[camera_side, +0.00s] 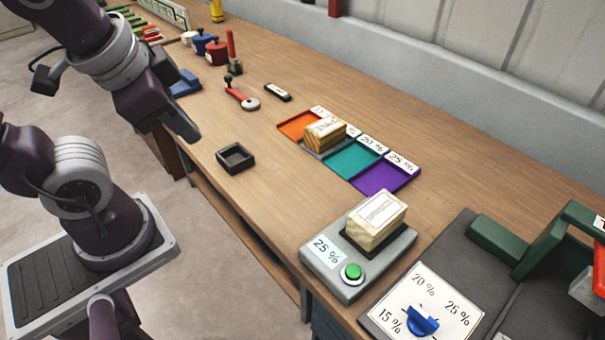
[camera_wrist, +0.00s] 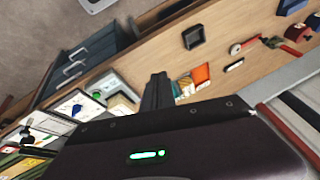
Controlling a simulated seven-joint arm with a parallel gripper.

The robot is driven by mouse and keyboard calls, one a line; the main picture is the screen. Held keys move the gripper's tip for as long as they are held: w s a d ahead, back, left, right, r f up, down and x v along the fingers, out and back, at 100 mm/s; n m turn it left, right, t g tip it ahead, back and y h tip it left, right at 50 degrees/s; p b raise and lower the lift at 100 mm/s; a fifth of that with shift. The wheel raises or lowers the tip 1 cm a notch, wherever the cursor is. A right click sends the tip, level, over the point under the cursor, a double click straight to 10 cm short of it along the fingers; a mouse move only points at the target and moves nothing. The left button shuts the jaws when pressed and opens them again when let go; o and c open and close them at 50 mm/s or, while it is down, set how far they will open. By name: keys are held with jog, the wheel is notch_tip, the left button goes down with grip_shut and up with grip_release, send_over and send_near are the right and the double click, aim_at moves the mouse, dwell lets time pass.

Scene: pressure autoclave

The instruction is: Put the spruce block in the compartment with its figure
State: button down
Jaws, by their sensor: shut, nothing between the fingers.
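A pale wood block (camera_side: 376,216) with a paper label sits on the dark pad of a grey meter (camera_side: 335,284). The meter's display reads 25 %, beside a green button (camera_side: 352,272). A darker, striped wood block (camera_side: 325,135) stands in the tray row, between the orange compartment (camera_side: 293,127) and the teal compartment (camera_side: 347,161). The purple compartment (camera_side: 392,180) is empty and carries the label 25 %; the teal one is empty and labelled 20 %. Which block is spruce is not written legibly. My gripper (camera_side: 193,134) is shut and empty, above the bench's front edge; it also shows in the wrist view (camera_wrist: 157,88).
A small black tray (camera_side: 236,158) is on the bench near my gripper. A panel with a blue knob (camera_side: 422,322) and 15, 20 and 25 % marks lies right of the meter, before green equipment (camera_side: 497,240). Bench between black tray and meter is clear.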

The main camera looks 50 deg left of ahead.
jog(key=d+r+n+h, duration=0.1)
jog(key=d+r+n+t, duration=0.1)
jog(key=shift+s+d+n+h, duration=0.1)
jog(key=shift+s+n+h, duration=0.2)
jog(key=shift+s+h, duration=0.1)
dwell(3.5)
grip_release()
jog(key=n+g+h, duration=0.7)
jog(key=n+h, duration=0.3)
jog(key=n, duration=0.2)
send_near(390, 227)
jog(key=s+a+r, duration=0.3)
jog(key=s+r, duration=0.3)
jog(key=s, duration=0.1)
jog(key=w+f+n+t+h, duration=0.1)
jog(key=w+f+n+h, duration=0.2)
jog(key=w+f+n, duration=0.35)
jog(key=shift+m, duration=0.25)
jog(key=x, duration=1.1)
jog(key=shift+s+f, duration=0.1)
jog(key=shift+f, duration=0.4)
